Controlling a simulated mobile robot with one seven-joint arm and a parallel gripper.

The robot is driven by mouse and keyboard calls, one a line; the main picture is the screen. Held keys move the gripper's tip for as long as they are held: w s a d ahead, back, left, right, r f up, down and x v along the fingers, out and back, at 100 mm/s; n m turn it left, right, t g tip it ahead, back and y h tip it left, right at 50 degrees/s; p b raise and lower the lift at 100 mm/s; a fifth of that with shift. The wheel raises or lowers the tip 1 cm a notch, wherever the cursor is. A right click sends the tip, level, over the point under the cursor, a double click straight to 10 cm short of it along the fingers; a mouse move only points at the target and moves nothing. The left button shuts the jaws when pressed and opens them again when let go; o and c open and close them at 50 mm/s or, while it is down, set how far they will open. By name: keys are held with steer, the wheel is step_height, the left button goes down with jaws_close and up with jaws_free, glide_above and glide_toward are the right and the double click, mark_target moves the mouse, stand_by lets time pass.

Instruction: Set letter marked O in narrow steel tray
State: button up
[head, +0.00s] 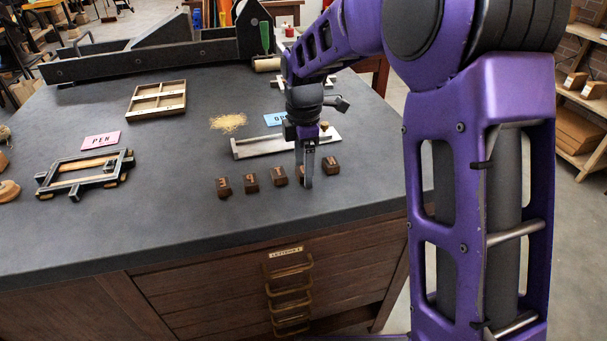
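The narrow steel tray (262,151) lies on the dark bench top, a long light-coloured strip behind my gripper, which covers part of it. A row of small dark brown letter blocks lies in front of it: one at the left end (223,187), one beside it (251,183), one left of my gripper (279,176) and one at the right end (331,165). Their marks are too small to read surely, so I cannot tell which is O. My gripper (308,183) points down in the row, between the last two. Its fingers look close together; whether they hold a block is hidden.
A blue card (275,119), partly hidden, and a tan pile (229,122) lie behind the tray. A pink PEN card (101,140), a metal frame (70,181) and a wooden compartment tray (133,105) are left. A large press (150,60) stands behind. The bench's front left is clear.

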jaws_close()
steer(key=shift+r+p, duration=2.2)
steer(key=shift+r, duration=0.35)
